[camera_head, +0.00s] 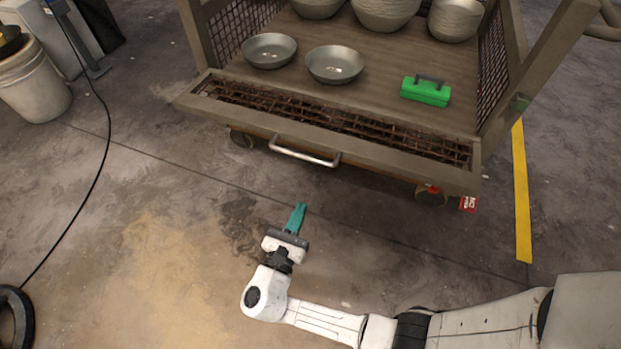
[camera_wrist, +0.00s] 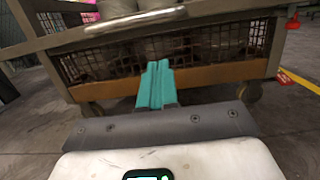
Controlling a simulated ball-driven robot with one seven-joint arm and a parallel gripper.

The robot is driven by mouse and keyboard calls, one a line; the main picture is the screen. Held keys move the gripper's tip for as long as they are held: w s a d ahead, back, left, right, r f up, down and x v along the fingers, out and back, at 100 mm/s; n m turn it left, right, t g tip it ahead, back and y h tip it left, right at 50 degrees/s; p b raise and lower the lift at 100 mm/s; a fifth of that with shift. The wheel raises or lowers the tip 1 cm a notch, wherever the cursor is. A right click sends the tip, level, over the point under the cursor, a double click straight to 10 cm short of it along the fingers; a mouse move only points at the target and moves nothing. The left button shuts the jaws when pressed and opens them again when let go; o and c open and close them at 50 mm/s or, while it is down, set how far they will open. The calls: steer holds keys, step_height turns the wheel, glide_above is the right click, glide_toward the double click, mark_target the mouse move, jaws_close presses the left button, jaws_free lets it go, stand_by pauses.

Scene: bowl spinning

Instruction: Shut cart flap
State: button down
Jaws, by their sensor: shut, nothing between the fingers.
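The cart (camera_head: 400,117) stands ahead of me. Its flap (camera_head: 330,127), a framed mesh panel, is folded down at the front and reaches out toward me. A metal bar handle (camera_head: 304,153) is fixed along the flap's outer edge. In the wrist view the handle (camera_wrist: 120,25) runs across the top, above the fingers. My gripper (camera_head: 298,216), with teal fingers, is shut and empty. It is short of the handle and apart from it, over the floor in the head view. The shut fingers (camera_wrist: 155,82) point toward the cart's lower front in the wrist view.
Metal bowls (camera_head: 335,64) and a green toolbox (camera_head: 426,91) sit on the cart bed. A bin (camera_head: 34,82) stands at the left, with a black cable (camera_head: 101,170) on the floor. A yellow line (camera_head: 521,190) runs at the right. The floor before the cart is clear.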

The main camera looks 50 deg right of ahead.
mark_target(316, 162)
steer(key=w+d+r+b, duration=0.1)
steer(key=w+d+r, duration=0.2)
steer(key=d, duration=0.5)
steer(key=shift+r, duration=0.65)
steer(key=shift+r, duration=0.1)
steer(key=shift+r+y+p, duration=0.3)
steer(key=shift+r+p, duration=0.4)
steer(key=shift+p, duration=0.5)
steer(key=shift+r, duration=0.1)
